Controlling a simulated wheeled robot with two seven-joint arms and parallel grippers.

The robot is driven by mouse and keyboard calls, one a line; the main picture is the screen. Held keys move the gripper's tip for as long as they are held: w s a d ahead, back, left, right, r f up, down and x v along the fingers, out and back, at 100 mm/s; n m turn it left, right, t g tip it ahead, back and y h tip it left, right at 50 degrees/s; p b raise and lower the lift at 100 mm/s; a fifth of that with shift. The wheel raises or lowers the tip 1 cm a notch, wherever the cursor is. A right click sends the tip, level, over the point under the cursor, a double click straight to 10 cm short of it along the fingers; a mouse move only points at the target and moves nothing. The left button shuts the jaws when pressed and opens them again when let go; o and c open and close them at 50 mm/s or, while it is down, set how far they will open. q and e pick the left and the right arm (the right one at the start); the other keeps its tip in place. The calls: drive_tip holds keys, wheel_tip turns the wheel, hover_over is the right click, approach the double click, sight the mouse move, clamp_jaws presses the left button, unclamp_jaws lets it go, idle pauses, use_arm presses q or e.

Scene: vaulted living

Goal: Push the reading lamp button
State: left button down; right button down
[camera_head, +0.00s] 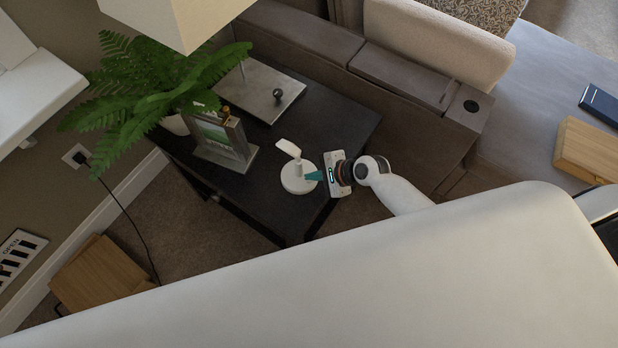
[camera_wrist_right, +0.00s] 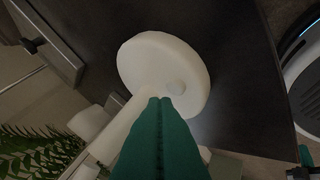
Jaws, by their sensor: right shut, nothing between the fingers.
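The white reading lamp (camera_head: 298,180) stands on the dark side table (camera_head: 345,115), with a round base and a small tilted head (camera_head: 288,147). In the right wrist view its round base (camera_wrist_right: 150,55) fills the middle, and a small round button (camera_wrist_right: 176,87) shows on the base. My right gripper (camera_head: 311,176) is shut and empty, with teal fingers pointing at the lamp base. In the wrist view its fingertips (camera_wrist_right: 160,101) are just beside the button and overlap the base; whether they touch is not clear. My left gripper is not in view.
A picture frame (camera_head: 222,140), a fern (camera_head: 135,95) and a metal lamp plate (camera_head: 255,85) with a dark knob stand on the table behind the reading lamp. A large lampshade (camera_head: 185,15) hangs above. A sofa (camera_head: 400,105) borders the table's right side.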

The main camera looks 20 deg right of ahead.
drive_tip(key=shift+f, duration=0.15)
idle(0.3)
drive_tip(key=shift+f, duration=0.45)
idle(0.3)
drive_tip(key=shift+r+p, duration=0.65)
wheel_tip(320, 180, up, 6)
drive_tip(key=p, duration=0.6)
idle(0.4)
